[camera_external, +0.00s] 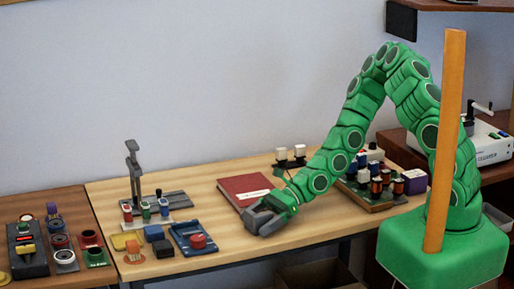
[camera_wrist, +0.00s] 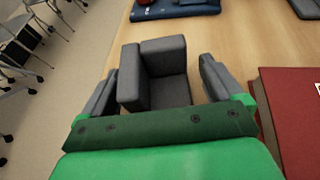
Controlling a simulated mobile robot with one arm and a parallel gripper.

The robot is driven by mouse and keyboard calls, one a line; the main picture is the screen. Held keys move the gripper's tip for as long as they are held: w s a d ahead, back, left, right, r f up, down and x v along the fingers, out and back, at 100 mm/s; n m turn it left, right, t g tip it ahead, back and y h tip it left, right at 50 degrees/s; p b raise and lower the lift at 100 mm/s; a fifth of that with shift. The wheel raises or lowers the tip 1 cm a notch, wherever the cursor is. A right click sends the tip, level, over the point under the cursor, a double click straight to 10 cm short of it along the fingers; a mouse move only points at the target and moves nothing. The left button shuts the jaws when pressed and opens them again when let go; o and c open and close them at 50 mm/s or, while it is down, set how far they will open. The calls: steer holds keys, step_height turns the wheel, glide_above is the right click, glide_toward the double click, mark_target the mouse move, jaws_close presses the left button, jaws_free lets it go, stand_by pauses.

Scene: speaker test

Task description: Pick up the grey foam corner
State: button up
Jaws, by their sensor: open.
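The grey foam corner (camera_wrist: 172,92) lies on the wooden table in the wrist view, an L-shaped block with upright walls. My gripper (camera_wrist: 160,66) is open, with one grey finger on each side of it. The left finger is very near the foam or touching it; a gap shows on the right. The foam's near end is hidden behind my green gripper body. In the external view my gripper (camera_external: 265,214) is low over the table's front part, and grey finger and foam are hard to tell apart there.
A red book (camera_external: 243,188) lies close behind my gripper and shows at the right of the wrist view (camera_wrist: 292,115). A blue tray with a red button (camera_external: 193,238) lies to the left. The table's front edge is close. An orange post (camera_external: 444,140) stands before my arm.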

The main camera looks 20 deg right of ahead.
steer(key=shift+s+a+f, duration=0.1)
steer(key=shift+a+f, duration=0.05)
steer(key=shift+a, duration=0.15)
steer(key=c, duration=1)
